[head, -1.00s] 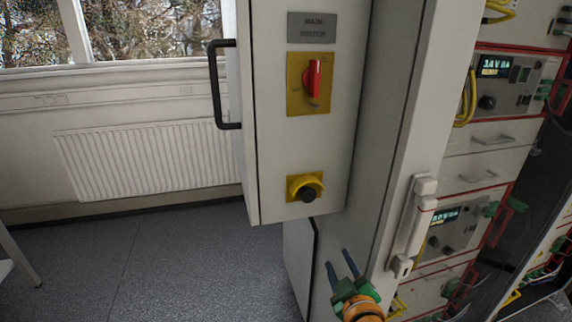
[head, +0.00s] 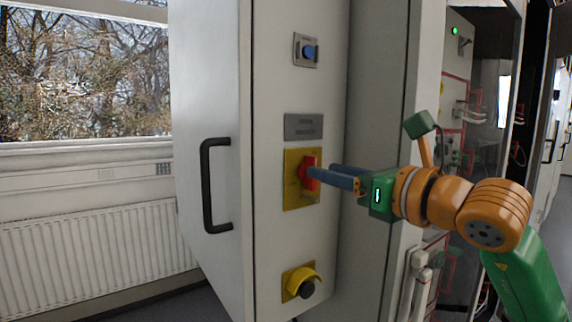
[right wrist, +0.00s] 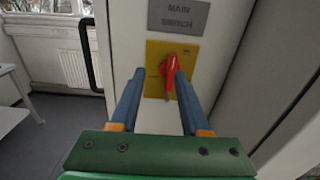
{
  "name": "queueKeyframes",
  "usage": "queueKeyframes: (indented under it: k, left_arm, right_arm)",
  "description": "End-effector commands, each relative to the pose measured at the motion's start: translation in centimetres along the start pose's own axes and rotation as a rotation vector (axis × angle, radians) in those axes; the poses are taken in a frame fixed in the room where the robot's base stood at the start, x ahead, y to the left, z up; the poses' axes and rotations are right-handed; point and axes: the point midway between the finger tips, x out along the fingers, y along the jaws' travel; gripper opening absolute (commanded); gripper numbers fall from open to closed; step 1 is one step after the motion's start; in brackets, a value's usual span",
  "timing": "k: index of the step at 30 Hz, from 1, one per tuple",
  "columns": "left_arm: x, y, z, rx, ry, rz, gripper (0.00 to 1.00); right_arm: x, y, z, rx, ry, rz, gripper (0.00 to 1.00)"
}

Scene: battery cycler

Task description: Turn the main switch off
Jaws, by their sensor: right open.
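The main switch is a red rotary handle (head: 308,172) on a yellow plate (head: 291,196), under a grey label plate (head: 304,127) on the cabinet's narrow face. In the right wrist view the red handle (right wrist: 171,75) stands near upright, and the label reads MAIN SWITCH (right wrist: 178,16). My right gripper (head: 318,173) is open, its two blue fingers pointing at the handle. In the right wrist view the fingers (right wrist: 158,84) lie on either side of the handle's line, with the handle nearer the right finger. I cannot tell whether they touch it. My left gripper is not in view.
Below the switch is a black button with a yellow guard (head: 304,287); above it is a blue button (head: 309,51). A black door handle (head: 207,186) sticks out at the left. Equipment racks (head: 459,95) stand to the right. A radiator (head: 95,246) runs under the window.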

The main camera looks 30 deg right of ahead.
Motion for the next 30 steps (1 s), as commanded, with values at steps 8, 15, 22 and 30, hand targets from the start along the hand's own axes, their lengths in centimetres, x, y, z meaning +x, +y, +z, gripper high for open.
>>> queueKeyframes:
  k: [8, 15, 22, 30]
  left_arm:
    - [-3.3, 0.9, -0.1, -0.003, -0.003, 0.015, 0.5]
    - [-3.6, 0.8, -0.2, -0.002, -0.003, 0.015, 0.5]
    - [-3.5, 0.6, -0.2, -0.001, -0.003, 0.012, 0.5]
    - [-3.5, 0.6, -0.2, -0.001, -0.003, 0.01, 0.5]
  right_arm:
    - [5.2, 0.0, 0.5, 0.001, 0.005, -0.001, 0.46]
    - [6.8, 0.0, 0.0, -0.002, 0.002, -0.001, 0.46]
    - [6.7, 0.0, -0.1, -0.001, 0.002, 0.0, 0.19]
    - [6.7, 0.0, -0.1, -0.002, 0.002, -0.001, 0.0]
